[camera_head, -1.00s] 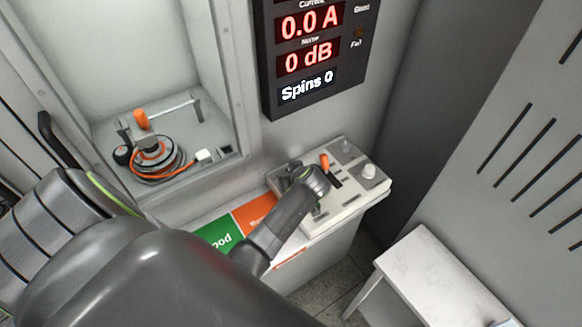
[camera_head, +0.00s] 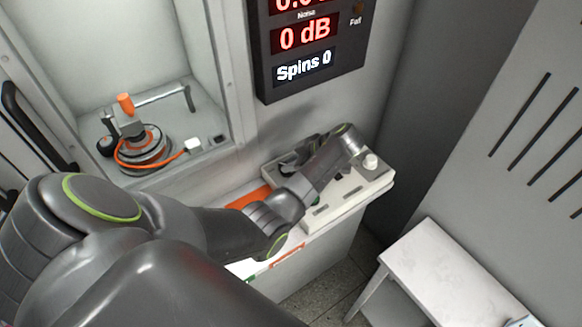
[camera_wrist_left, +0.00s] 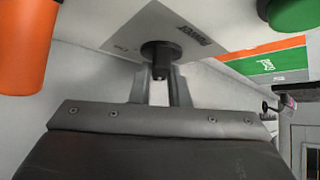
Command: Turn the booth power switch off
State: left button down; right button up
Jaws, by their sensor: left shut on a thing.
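The booth power switch (camera_wrist_left: 161,52) shows in the left wrist view as a dark round base with a short lever, on a grey plate (camera_wrist_left: 190,32) lettered "Power". My left gripper (camera_wrist_left: 160,88) has its two fingers closed on the lever, one on each side. In the head view my left gripper (camera_head: 290,164) is over the back left of the control panel (camera_head: 345,205), bent back under my wrist. My arm and hand hide the switch there. My right gripper is in neither view.
An orange handle (camera_wrist_left: 24,45) and a green button (camera_wrist_left: 292,12) are close to my left gripper. A pale knob (camera_head: 370,162) stands at the panel's right. The display (camera_head: 305,45) hangs behind. A motor (camera_head: 145,145) sits in the booth. A white table (camera_head: 450,270) stands right.

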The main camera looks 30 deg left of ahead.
pick_arm(q)
jog(key=shift+n+g, duration=0.4)
jog(key=shift+n, duration=0.2)
jog(key=c, duration=1.4)
grip_release()
jog(key=shift+w, duration=0.1)
jog(key=p+v, duration=0.2)
jog(key=v, duration=0.3)
jog(key=p+v, duration=0.3)
jog(key=v, duration=0.3)
jog(key=p+v, duration=0.3)
jog(key=v, duration=0.3)
jog(key=shift+w+a+r, duration=0.1)
jog(key=shift+w+r, duration=0.1)
jog(key=shift+w, duration=0.1)
